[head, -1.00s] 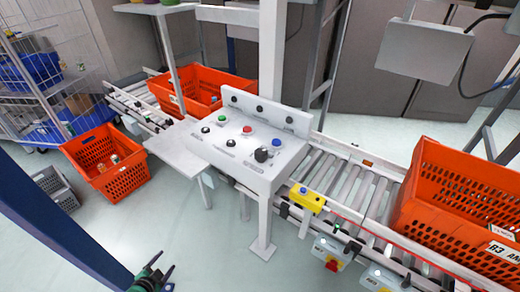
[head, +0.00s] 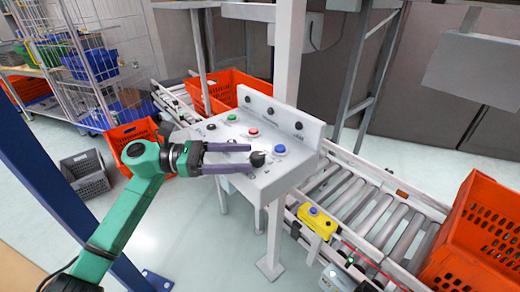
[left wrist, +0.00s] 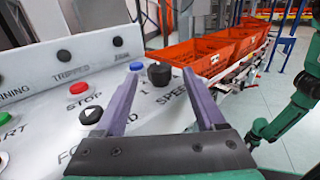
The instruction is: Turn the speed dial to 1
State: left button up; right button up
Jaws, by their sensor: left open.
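The black speed dial (head: 257,158) sits on the sloped face of the grey control panel (head: 288,178), beside a blue button (head: 279,150). My left gripper (head: 251,157) reaches in from the left, open, with its purple fingertips close to the dial. In the left wrist view the dial (left wrist: 159,74) shows in the gap between the open fingertips (left wrist: 162,69), near their tips. The word SPEED and a 1 are printed by it. I cannot tell where its pointer stands or whether a finger touches it. The right gripper is not seen.
A red button (head: 253,132), a green button (head: 232,117) and other black knobs share the panel. A white post (head: 289,55) rises behind it. A roller conveyor (head: 375,210) with a yellow box (head: 316,220) and an orange tote (head: 485,235) lies to the right.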

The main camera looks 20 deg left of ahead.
aim_at(258, 155)
pick_arm(q)
jog(key=x, duration=0.3)
jog(key=shift+w+d+r+p, duration=0.1)
jog(key=shift+d+r+p, duration=0.1)
jog(key=shift+p, duration=0.15)
jog(key=shift+w+d+f, duration=0.15)
jog(key=shift+d+f, duration=0.1)
jog(key=shift+d, duration=0.25)
grip_shut()
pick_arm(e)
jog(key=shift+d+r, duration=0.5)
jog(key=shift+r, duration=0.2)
